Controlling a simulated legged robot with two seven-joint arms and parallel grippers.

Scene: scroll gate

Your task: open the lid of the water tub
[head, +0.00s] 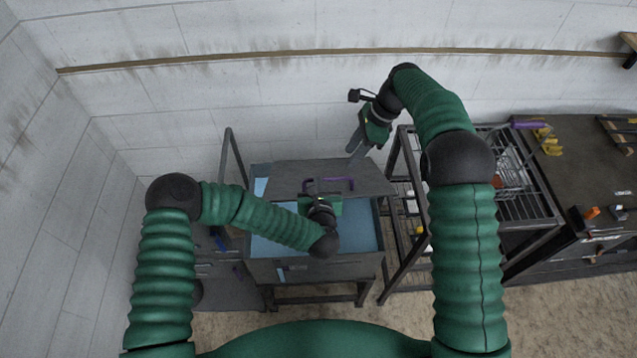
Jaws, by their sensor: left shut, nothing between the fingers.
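The water tub (375,268) is a dark box on legs below the middle of the view. Blue water shows in its front part and in a small patch at the back left. A dark grey lid panel (285,176) covers the back part; I cannot tell how far it is tilted. A purple handle (343,184) is on the lid. My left gripper (318,190) is over the tub, at the handle's left part, shut and empty; its own body hides much of the contact. My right gripper (355,146) is raised behind the lid's right back corner; its finger opening is unclear.
A dark metal rack (520,205) stands right of the tub, close beside my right arm. A workbench (585,165) with tools is farther right. A grey panelled wall (270,115) closes off the back. Bare floor (440,315) shows in front.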

